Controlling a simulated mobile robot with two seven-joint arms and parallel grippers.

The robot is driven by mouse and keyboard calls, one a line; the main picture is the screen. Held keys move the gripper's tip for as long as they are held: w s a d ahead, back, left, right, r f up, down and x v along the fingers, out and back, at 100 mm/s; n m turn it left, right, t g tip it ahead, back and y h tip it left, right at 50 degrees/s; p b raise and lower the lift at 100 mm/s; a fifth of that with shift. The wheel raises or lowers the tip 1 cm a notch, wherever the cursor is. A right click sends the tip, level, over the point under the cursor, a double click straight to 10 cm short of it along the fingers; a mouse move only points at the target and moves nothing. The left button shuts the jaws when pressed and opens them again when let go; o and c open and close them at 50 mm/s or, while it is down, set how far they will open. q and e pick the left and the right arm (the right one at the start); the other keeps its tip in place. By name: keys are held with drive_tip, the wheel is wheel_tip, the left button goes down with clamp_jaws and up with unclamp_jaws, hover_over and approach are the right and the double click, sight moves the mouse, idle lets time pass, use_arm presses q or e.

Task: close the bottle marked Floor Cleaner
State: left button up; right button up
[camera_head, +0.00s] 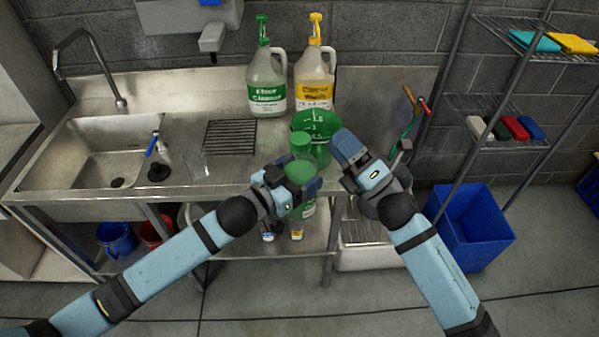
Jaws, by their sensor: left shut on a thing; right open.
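A large clear jug (267,84) with a green label reading "Floor Cleaner" and a green pump top stands at the back of the steel counter. My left gripper (297,188) is shut on a smaller green bottle (309,208) at the counter's front edge. Its rounded green top (299,171) shows above the fingers; the gripper covers its middle, and its label cannot be read. A green cap-like piece (301,141) shows just behind it; what it rests on is unclear. My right gripper (346,165) is open, to the right of the held bottle, with nothing visible in it.
A green measuring jug (324,152) stands close behind the grippers. A yellow-topped jug (314,80) stands beside the large green one. A drain grate (231,138) and sink (105,150) lie left. A blue bin (468,228) stands right on the floor.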

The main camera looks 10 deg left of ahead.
drive_tip(key=a+r+n+g+y, duration=0.3)
drive_tip(key=a+r+n+g, duration=0.3)
drive_tip(key=n, duration=0.5)
drive_tip(key=s+a+r+n+g+h, duration=0.2)
drive_tip(key=s+a+n+g+h, duration=0.15)
drive_tip(key=n+g, duration=0.45)
drive_tip(key=s+a+r+n+g+h, duration=0.15)
drive_tip(key=a+n+g, duration=0.35)
drive_tip(key=n, duration=0.5)
drive_tip(key=n+t+h, duration=0.5)
drive_tip(key=n+h, duration=1)
drive_tip(key=h, duration=0.2)
hover_over(300, 138)
drive_tip(key=shift+f, duration=0.1)
drive_tip(key=shift+f, duration=4.05)
